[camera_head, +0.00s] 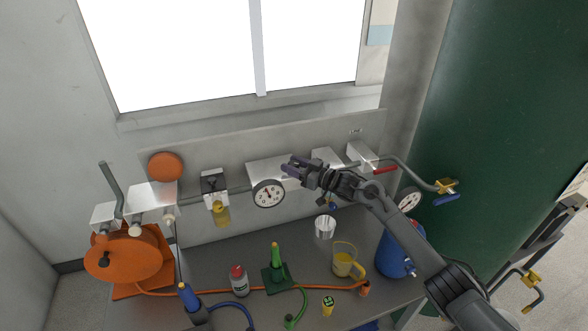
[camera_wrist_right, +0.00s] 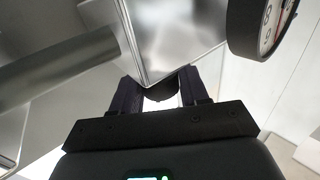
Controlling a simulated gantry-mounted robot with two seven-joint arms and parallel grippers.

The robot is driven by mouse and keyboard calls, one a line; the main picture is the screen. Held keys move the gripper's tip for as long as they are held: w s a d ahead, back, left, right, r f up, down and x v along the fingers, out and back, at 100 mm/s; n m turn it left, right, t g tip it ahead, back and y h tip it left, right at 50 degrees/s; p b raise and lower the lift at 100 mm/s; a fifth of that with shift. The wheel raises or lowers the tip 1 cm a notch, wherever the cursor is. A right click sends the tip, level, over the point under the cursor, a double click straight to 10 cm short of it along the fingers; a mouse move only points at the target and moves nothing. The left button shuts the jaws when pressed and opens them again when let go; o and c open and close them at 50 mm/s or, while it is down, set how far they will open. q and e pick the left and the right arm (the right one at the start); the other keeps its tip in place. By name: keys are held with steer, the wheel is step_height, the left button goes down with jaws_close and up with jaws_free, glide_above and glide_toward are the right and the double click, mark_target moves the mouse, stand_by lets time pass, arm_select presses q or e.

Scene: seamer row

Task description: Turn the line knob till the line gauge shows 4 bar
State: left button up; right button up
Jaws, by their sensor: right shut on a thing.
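The line gauge (camera_head: 268,193) is a round white dial with a black rim on the front of a silver block (camera_head: 266,170) on the back panel. Its needle is too small to read surely. In the wrist view the gauge (camera_wrist_right: 264,25) shows in part at the upper right. My right gripper (camera_head: 291,166) is at the block, just right of and above the gauge. In the wrist view its fingers (camera_wrist_right: 160,92) are shut on the dark line knob (camera_wrist_right: 160,90) under the block's corner. The gripper hides the knob in the head view. My left gripper is not in view.
A pipe with other silver blocks runs along the panel. A yellow-bowled unit (camera_head: 220,214) hangs left of the gauge. Below, the grey bench holds a metal cup (camera_head: 325,228), a yellow jug (camera_head: 344,262), a blue tank (camera_head: 392,252) and an orange reel (camera_head: 125,256).

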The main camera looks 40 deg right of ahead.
steer(key=shift+n+y, duration=0.3)
steer(key=shift+y, duration=0.1)
steer(key=o, duration=0.9)
steer(key=shift+b+v, duration=0.4)
steer(key=shift+v, duration=5)
steer(key=shift+o, duration=0.3)
steer(key=shift+r, duration=0.15)
